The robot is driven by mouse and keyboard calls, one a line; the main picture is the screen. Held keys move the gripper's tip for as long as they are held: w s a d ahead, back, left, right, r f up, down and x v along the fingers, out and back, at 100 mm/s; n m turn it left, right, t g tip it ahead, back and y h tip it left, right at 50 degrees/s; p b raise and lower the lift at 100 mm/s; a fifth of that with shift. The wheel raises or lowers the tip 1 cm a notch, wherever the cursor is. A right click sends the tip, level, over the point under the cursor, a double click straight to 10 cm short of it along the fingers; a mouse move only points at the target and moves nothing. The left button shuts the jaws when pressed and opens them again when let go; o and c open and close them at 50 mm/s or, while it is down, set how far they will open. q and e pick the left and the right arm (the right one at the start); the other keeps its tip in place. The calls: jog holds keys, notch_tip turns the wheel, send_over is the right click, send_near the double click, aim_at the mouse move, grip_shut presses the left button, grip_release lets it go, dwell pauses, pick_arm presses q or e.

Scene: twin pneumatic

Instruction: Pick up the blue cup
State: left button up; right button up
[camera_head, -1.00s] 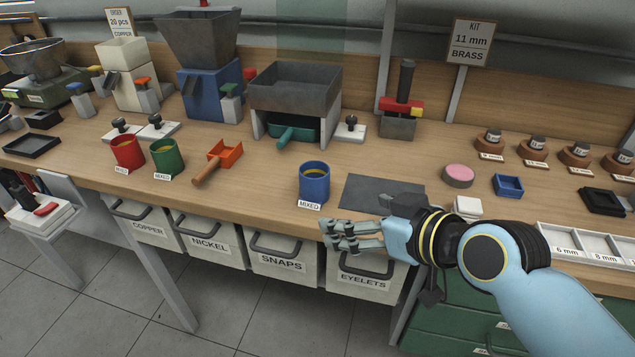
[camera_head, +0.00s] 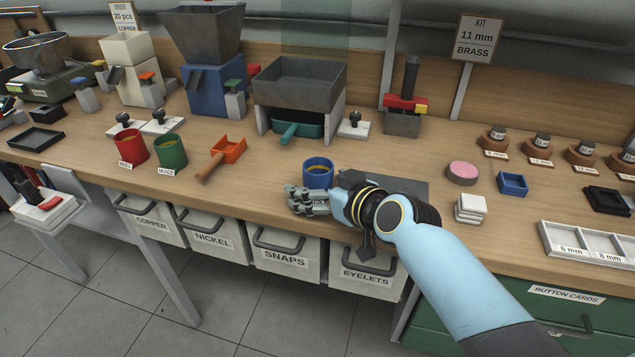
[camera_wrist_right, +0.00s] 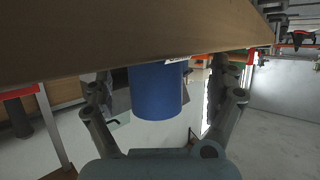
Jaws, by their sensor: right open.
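The blue cup (camera_head: 318,173) stands upright on the wooden bench with yellowish contents inside. My right gripper (camera_head: 308,200) is at the cup's near side in the head view and hides its lower front and label. In the right wrist view the blue cup (camera_wrist_right: 156,92) shows between the two spread fingers of my right gripper (camera_wrist_right: 165,95). The fingers are open, with a gap visible on both sides of the cup. My left gripper is not in view.
A dark mat (camera_head: 405,187) lies right of the cup, partly under my right arm. An orange scoop (camera_head: 222,157) and the green cup (camera_head: 171,152) and red cup (camera_head: 131,148) stand to the left. A grey bin stand (camera_head: 300,85) rises behind. White labelled drawers (camera_head: 285,250) hang below the bench edge.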

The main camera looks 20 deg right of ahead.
jog(key=shift+s, duration=0.1)
jog(key=c, duration=1.5)
jog(key=shift+o, duration=0.2)
